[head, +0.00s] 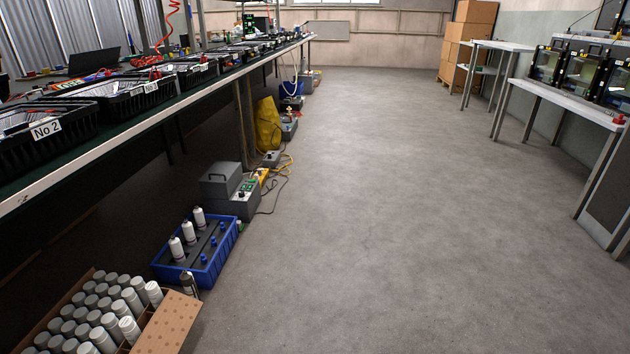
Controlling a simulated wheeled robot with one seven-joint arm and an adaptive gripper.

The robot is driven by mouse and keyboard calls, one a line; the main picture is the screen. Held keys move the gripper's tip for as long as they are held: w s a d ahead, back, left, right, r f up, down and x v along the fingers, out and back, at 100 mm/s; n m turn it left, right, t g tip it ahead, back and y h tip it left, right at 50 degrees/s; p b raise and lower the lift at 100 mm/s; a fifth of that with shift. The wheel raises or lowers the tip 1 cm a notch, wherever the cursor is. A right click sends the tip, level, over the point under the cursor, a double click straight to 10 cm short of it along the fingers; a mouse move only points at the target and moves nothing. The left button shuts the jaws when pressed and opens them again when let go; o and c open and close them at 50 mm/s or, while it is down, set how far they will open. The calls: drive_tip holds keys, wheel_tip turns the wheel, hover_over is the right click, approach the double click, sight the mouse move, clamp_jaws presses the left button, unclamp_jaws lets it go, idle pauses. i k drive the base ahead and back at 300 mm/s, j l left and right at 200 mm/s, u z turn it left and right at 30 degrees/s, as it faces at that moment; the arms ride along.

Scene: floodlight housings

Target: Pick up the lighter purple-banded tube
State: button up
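I cannot make out a purple-banded tube anywhere in the head view. Several pale grey-white cylinders (127,329) stand in rows in an open cardboard box (168,325) on the floor at the lower left; no purple band shows on them. My gripper is not in view.
Side tables (570,103) with machines stand at the right. The floor (390,220) between is clear.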

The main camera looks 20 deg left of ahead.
sight(175, 243)
drive_tip(key=i+u, duration=0.4)
drive_tip(key=i+l+u, duration=0.25)
drive_tip(key=u, duration=0.15)
drive_tip(key=i+l+u, duration=0.25)
drive_tip(key=u, duration=0.15)
drive_tip(key=i+l+u, duration=0.2)
drive_tip(key=u, duration=0.2)
drive_tip(key=i+l+u, duration=0.5)
drive_tip(key=l+u, duration=0.25)
drive_tip(key=i+l+u, duration=0.15)
drive_tip(key=l+u, duration=0.25)
drive_tip(key=i, duration=0.75)
